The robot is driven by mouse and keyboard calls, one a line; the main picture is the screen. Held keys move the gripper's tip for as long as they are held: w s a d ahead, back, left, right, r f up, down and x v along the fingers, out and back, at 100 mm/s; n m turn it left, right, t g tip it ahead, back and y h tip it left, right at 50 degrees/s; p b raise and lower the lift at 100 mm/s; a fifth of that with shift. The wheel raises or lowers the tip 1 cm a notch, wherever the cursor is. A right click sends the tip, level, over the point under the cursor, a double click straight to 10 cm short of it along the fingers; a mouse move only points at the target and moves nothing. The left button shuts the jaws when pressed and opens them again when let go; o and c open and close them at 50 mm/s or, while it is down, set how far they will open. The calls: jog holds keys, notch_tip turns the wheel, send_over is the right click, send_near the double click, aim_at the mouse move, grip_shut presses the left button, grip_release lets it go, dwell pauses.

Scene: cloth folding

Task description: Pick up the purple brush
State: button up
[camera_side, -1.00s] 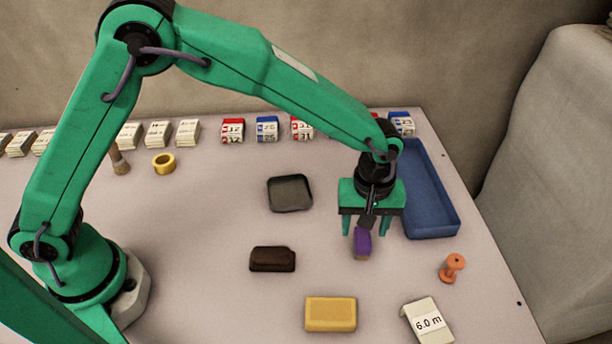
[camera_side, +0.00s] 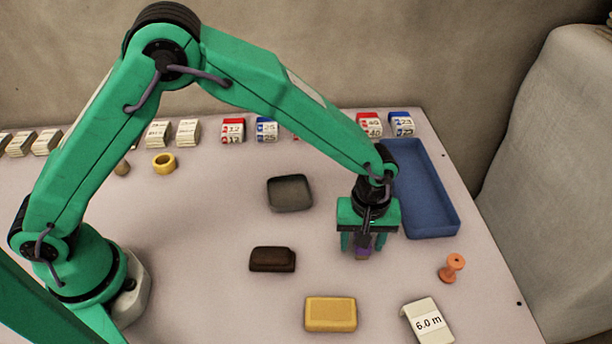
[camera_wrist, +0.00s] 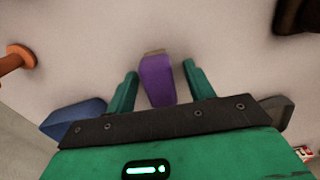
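The purple brush (camera_wrist: 157,80) lies on the table and shows between my two green fingers in the wrist view, with a tan end pointing away from the palm. In the side view my gripper (camera_side: 362,243) points down over the brush (camera_side: 362,253), which is mostly hidden behind the fingers. My gripper is open in the wrist view (camera_wrist: 158,85).
A blue tray (camera_side: 447,220) stands right of my gripper, and an orange spool (camera_side: 452,267) lies right. A dark brown block (camera_side: 272,260), a grey dish (camera_side: 290,193), a yellow block (camera_side: 330,314) and a white 6.0 m block (camera_side: 427,322) lie around it.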

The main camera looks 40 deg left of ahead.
jog(key=c, duration=0.9)
jog(key=shift+c, duration=0.2)
jog(key=shift+r, duration=0.1)
jog(key=shift+r, duration=0.5)
notch_tip(320, 180, up, 3)
jog(key=shift+s+d+r, duration=0.1)
jog(key=shift+s+r, duration=0.05)
jog(key=s+d+r, duration=0.4)
jog(key=s+r, duration=0.2)
jog(key=s, duration=0.4)
jog(key=shift+s+d+r, duration=0.2)
jog(key=shift+s+r, duration=0.05)
